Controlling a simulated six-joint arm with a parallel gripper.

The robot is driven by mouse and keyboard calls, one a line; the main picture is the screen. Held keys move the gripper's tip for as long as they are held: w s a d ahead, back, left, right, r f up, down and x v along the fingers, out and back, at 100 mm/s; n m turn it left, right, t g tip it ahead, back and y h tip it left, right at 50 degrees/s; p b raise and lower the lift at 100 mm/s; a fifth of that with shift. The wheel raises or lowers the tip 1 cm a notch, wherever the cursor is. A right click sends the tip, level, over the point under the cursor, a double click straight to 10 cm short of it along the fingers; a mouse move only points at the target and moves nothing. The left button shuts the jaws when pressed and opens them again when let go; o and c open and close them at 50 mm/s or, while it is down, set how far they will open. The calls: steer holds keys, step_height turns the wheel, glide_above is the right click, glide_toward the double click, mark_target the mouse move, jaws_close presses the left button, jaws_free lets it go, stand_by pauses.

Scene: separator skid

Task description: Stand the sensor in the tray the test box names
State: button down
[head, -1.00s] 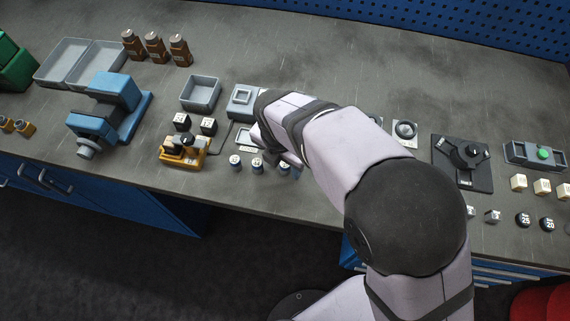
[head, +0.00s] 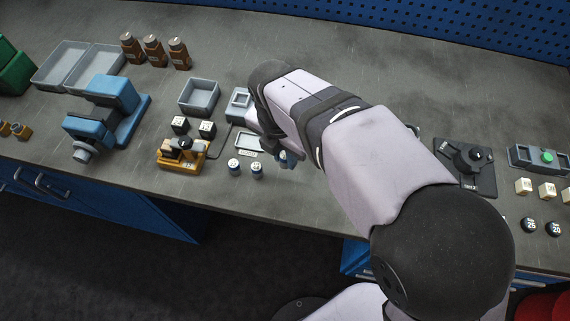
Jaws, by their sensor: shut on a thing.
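My gripper (head: 286,155) is over the front middle of the bench, mostly hidden behind my arm. A wider grey tray with two compartments (head: 62,82) is at the back left. A grey box with a pale square on top (head: 239,101) is partly hidden by my arm; I cannot read any name.
A blue vise-like fixture (head: 106,108) and brown bottles (head: 153,51) are farther left.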

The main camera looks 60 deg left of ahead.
steer(key=shift+r+b, duration=0.3)
steer(key=shift+r, duration=1.7)
steer(key=shift+w+r+p, duration=0.1)
steer(key=shift+r+p, duration=0.25)
steer(key=shift+p, duration=0.05)
steer(key=shift+w+d+r+p, duration=0.1)
steer(key=shift+w+d+p, duration=0.05)
steer(key=shift+p, duration=0.35)
steer(key=shift+w+d+p, duration=0.2)
steer(key=shift+d+p, duration=0.05)
steer(key=shift+p, duration=0.45)
steer(key=w+a+f+p, duration=0.3)
steer(key=w+a+p, duration=0.1)
steer(key=a+p, duration=0.1)
steer(key=shift+a+f, duration=0.3)
steer(key=shift+a, duration=0.6)
steer(key=shift+s+f, duration=0.1)
steer(key=shift+f, duration=0.05)
